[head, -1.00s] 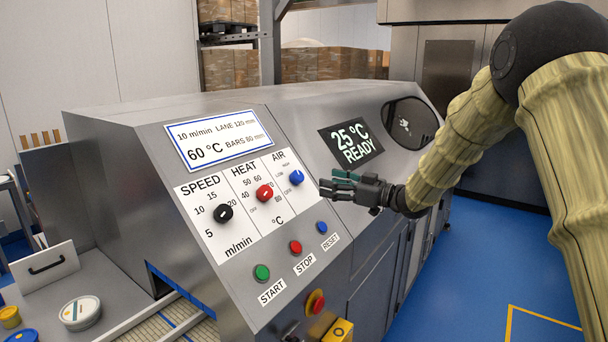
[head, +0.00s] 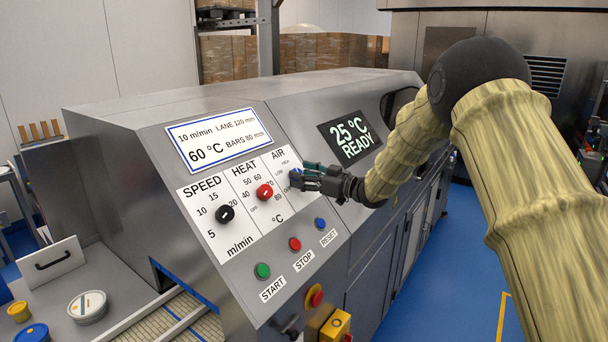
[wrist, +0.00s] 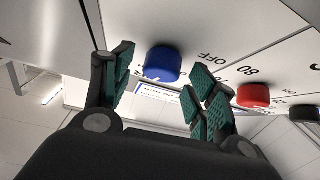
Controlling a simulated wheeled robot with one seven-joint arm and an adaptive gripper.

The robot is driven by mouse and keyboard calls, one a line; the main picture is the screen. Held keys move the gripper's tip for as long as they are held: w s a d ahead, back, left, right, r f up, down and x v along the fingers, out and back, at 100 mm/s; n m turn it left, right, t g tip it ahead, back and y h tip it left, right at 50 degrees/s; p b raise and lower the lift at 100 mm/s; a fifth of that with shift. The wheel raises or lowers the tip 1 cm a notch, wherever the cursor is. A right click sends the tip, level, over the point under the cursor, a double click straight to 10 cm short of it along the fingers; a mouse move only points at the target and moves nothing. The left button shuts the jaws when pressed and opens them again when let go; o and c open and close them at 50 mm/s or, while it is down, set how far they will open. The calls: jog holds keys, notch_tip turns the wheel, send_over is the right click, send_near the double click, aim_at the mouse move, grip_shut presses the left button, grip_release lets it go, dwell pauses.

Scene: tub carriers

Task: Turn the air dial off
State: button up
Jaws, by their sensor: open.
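The blue air dial (wrist: 163,64) shows in the wrist view between the open fingers of my gripper (wrist: 160,85), a little beyond their tips. In the head view my gripper (head: 299,176) is at the AIR column of the panel (head: 236,207) and covers most of the dial, so its pointer is hidden. The word OFF is printed next to the dial in the wrist view. I cannot tell whether the fingers touch the dial.
The red heat dial (head: 264,192) sits close to the left of my gripper, with the black speed dial (head: 225,214) further left. Green, red and blue buttons lie below. A display (head: 347,137) reading 25 °C READY is to the right.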

jog(key=c, duration=1)
jog(key=shift+c, duration=0.2)
